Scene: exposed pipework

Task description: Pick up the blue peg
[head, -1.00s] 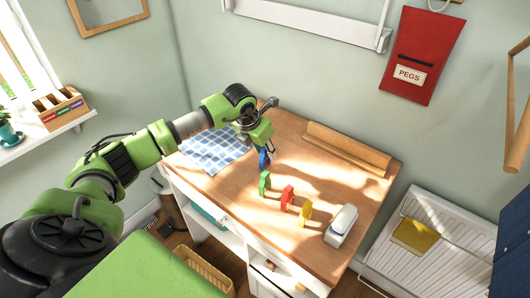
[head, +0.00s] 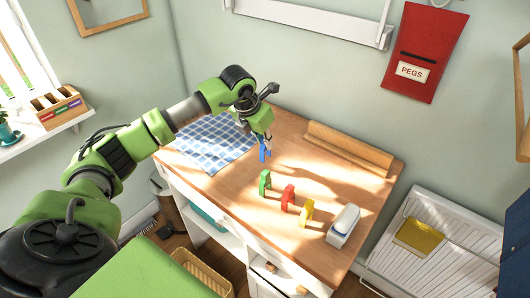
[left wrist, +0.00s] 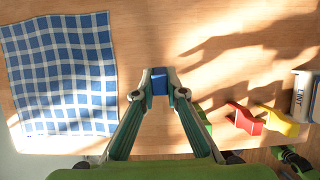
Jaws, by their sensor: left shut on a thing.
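The blue peg (head: 264,154) is in the jaws of my left gripper (head: 266,138), above the wooden desk top. In the left wrist view the blue peg (left wrist: 160,84) shows between the fingertips of my left gripper (left wrist: 160,76), which is shut on it. The peg hangs upright below the fingers in the head view and seems clear of the desk. My right gripper is in neither view.
Green (head: 265,182), red (head: 288,197) and yellow (head: 306,213) pegs stand in a row, with a white LINT item (head: 343,226) beyond. A blue checked cloth (head: 212,145) lies left. A wooden strip (head: 348,148) runs along the back. A red PEGS bag (head: 424,55) hangs on the wall.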

